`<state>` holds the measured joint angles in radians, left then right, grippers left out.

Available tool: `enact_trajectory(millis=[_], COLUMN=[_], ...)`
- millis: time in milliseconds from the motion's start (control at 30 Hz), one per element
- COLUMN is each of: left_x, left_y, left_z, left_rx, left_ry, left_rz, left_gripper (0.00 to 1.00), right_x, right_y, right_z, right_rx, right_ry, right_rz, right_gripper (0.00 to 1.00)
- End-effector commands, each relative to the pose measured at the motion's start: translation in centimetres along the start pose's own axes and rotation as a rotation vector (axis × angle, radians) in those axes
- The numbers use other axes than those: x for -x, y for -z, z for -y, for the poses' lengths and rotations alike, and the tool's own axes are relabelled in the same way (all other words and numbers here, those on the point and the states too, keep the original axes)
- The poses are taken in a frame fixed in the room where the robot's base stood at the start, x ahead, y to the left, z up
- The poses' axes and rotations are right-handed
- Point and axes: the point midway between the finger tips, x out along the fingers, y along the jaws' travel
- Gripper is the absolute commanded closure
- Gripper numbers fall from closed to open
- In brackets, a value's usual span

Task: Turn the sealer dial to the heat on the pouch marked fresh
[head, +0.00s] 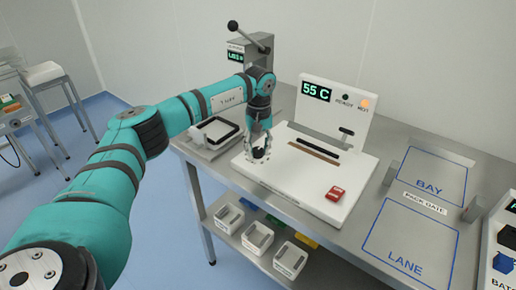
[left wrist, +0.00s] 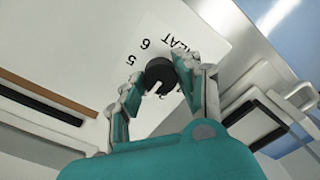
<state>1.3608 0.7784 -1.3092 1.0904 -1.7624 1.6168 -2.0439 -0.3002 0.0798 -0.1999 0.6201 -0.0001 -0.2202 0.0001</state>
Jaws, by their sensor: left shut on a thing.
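The white sealer (head: 316,98) stands on the steel bench, and its panel display reads 55 C. Of its two lamps, the right one glows orange and the READY one is dark. My left gripper (head: 260,148) points down at the sealer's front left corner, shut on the black dial (left wrist: 158,70). In the left wrist view the fingers sit on either side of the dial. I cannot make out a pouch marked fresh. My right gripper is not in view.
A red block (head: 335,193) sits on the sealer's front right. A dark-rimmed tray (head: 216,131) and a lever machine (head: 237,50) stand to the left. Outlined BAY (head: 428,187) and LANE (head: 406,268) areas are empty. White bins (head: 290,258) sit on the lower shelf.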

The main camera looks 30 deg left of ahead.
Motion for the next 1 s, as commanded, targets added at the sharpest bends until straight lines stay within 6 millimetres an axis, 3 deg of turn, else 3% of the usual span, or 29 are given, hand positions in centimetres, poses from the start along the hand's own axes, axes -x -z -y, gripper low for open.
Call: enact_trajectory(millis=[200,233,400,767,1000], left_x=[0.2,0.3,0.2,0.7,5.1], left_y=[0.1,0.1,0.1,0.1,0.1], left_z=[-0.1,-0.1,0.0,-0.1,-0.1], left_rx=[0.003,0.003,0.003,0.002,0.003], left_ry=[-0.005,-0.005,-0.003,-0.003,-0.006], left_rz=[-0.004,-0.004,-0.003,-0.002,-0.005], left_gripper=[0.98,0.65,0.43,0.43,0.43], right_x=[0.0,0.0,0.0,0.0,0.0], right_y=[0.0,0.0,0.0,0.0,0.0], right_z=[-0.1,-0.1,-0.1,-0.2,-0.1], right_rx=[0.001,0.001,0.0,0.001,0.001], right_ry=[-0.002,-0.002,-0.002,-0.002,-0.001], right_rz=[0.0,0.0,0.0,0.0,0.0], right_gripper=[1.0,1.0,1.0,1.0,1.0])
